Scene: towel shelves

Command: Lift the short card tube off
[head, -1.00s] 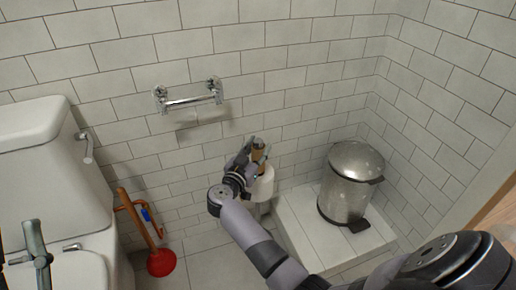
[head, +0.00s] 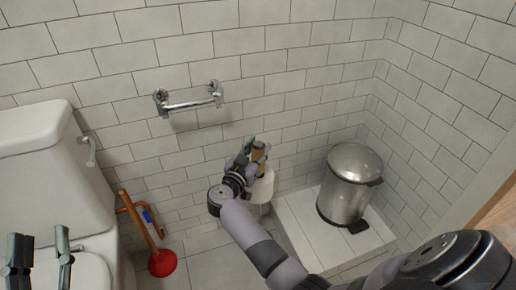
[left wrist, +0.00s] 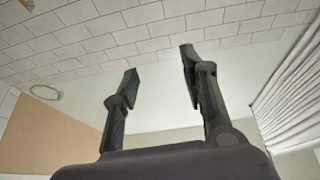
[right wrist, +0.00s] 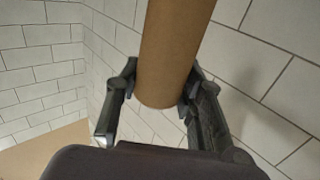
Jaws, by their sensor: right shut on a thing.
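The short brown card tube (right wrist: 168,60) is between the fingers of my right gripper (right wrist: 160,85) in the right wrist view, with both fingers against its sides. In the head view the tube (head: 258,153) shows small in the right gripper (head: 254,152), in front of the tiled wall and just above a white paper roll (head: 262,188). I cannot tell whether the tube touches the roll. My left gripper (head: 38,262) is at the lower left, in front of the toilet. Its fingers are apart and empty in the left wrist view (left wrist: 155,75).
A chrome wall holder (head: 190,99) is above and left of the right gripper. A metal pedal bin (head: 349,184) stands on a tiled step (head: 295,215) at the right. A red plunger (head: 162,263) and the toilet (head: 50,170) are at the left.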

